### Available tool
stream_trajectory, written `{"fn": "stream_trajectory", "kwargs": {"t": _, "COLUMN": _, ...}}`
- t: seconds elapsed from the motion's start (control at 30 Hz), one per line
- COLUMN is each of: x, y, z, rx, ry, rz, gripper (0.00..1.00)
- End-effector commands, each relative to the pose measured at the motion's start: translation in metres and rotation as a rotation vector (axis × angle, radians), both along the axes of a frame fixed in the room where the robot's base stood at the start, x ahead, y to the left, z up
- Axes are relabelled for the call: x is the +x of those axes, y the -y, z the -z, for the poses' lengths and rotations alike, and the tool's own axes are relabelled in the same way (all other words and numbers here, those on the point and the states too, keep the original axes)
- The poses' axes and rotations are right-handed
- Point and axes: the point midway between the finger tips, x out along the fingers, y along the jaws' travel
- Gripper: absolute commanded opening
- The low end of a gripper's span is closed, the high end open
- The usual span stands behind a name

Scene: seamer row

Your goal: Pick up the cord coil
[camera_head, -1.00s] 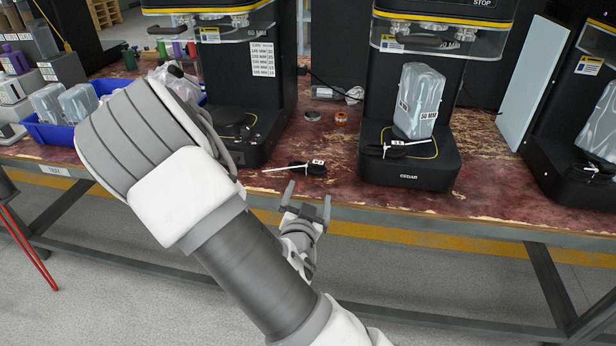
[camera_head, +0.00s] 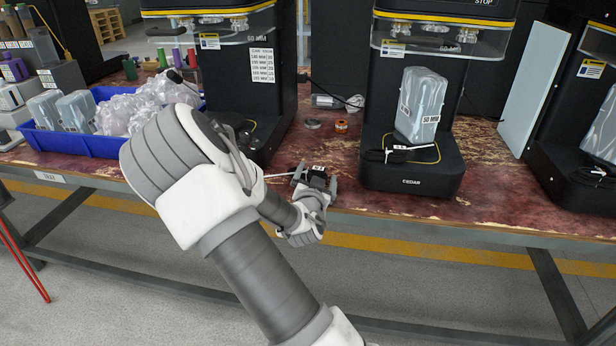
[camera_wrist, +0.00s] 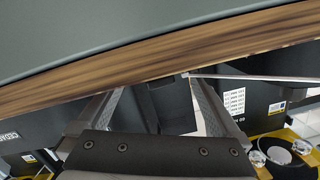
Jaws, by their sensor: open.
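My gripper (camera_head: 316,177) is open, with one finger on each side of the coil. I cannot tell whether the fingers touch it. In the wrist view, a dark block, probably the coil (camera_wrist: 170,105), shows between the spread fingers, with a pale rod running right from it. My gripper hides part of the coil in the head view.
The middle machine (camera_head: 411,182), marked CEDAR, stands close right, with a bagged block (camera_head: 421,105) and another tagged black cord on its base. A left machine stands behind my arm. A blue bin (camera_head: 75,143) of clear bags is far left. Small rings (camera_head: 341,126) lie behind.

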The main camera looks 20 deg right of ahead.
Motion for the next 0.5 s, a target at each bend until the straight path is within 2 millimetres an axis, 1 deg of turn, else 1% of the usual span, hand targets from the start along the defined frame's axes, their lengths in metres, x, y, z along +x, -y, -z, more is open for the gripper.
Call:
{"fn": "stream_trajectory", "kwargs": {"t": 0.17, "x": 0.0000, "y": -0.0001, "z": -0.0004, "rx": 0.000, "ry": 0.000, "rz": 0.000, "gripper": 1.00}}
{"fn": "stream_trajectory", "kwargs": {"t": 0.3, "x": -0.0001, "y": -0.0002, "z": -0.0003, "rx": 0.000, "ry": 0.000, "rz": 0.000, "gripper": 0.75}}
{"fn": "stream_trajectory", "kwargs": {"t": 0.47, "x": -0.0004, "y": -0.0001, "z": 0.0002, "rx": 0.001, "ry": -0.001, "rz": 0.001, "gripper": 0.46}}
{"fn": "stream_trajectory", "kwargs": {"t": 0.5, "x": -0.0006, "y": -0.0001, "z": 0.0003, "rx": 0.001, "ry": -0.001, "rz": 0.001, "gripper": 0.39}}
